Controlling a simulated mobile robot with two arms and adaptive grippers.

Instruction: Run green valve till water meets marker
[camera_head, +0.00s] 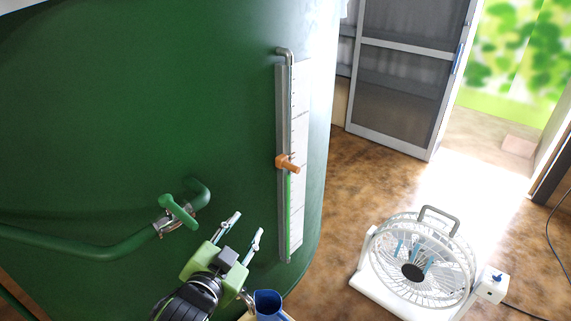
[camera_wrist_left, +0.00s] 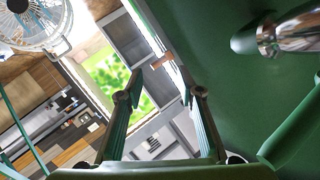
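The green valve (camera_head: 178,212) sits on a green pipe with a metal collar, on the side of a large green tank (camera_head: 130,100). A gauge with a pale scale (camera_head: 300,140) runs down the tank. An orange marker (camera_head: 287,164) is clamped on it and also shows in the left wrist view (camera_wrist_left: 162,62). A bright green column (camera_head: 289,215) fills the tube below the marker; its top looks close under it, the exact gap unclear. My left gripper (camera_head: 249,226) is open and empty, right of the valve, apart from it. My right gripper is out of view.
A blue cup (camera_head: 267,304) stands low beside my left gripper. A white fan (camera_head: 415,265) stands on the brown floor at right, its cable trailing. A screen door (camera_head: 400,80) stands beside a bright doorway. Floor between tank and door is clear.

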